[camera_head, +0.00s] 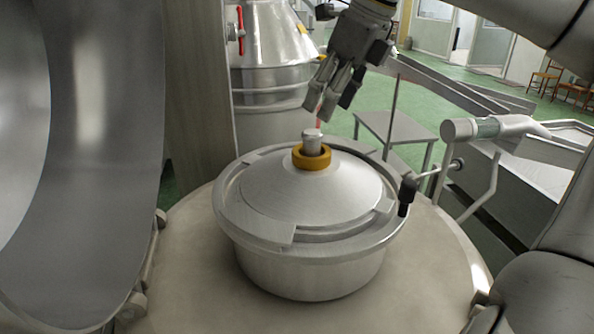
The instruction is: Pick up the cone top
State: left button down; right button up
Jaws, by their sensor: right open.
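The cone top (322,196) is a shallow grey metal cone with a yellow ring (312,157) and a short metal knob (312,139) at its peak. It sits on a round metal vessel (310,272) in the middle of the view. My right gripper (327,108) comes down from the top right, its fingers pointing down. It is open and empty, a little above the knob and apart from it. My left gripper is not in view.
The vessel stands on a round pale surface (400,290). A large curved metal drum (90,150) fills the left. A shiny tank with a red handle (240,28) stands behind. A small grey table (395,127) and metal troughs are at the right.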

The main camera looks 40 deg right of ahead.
aim_at(315, 132)
jog(key=f, duration=0.1)
jog(key=f+p, duration=0.1)
jog(key=f, duration=0.1)
jog(key=shift+w+a, duration=0.15)
jog(key=shift+a, duration=0.15)
jog(key=p+x, duration=0.1)
jog(key=x, duration=0.1)
jog(key=p+x, duration=0.1)
jog(key=x, duration=0.1)
jog(key=shift+w, duration=0.35)
jog(key=shift+w+f, duration=0.1)
jog(key=shift+f, duration=0.25)
jog(key=shift+c, duration=0.2)
jog(key=c, duration=0.5)
grip_shut()
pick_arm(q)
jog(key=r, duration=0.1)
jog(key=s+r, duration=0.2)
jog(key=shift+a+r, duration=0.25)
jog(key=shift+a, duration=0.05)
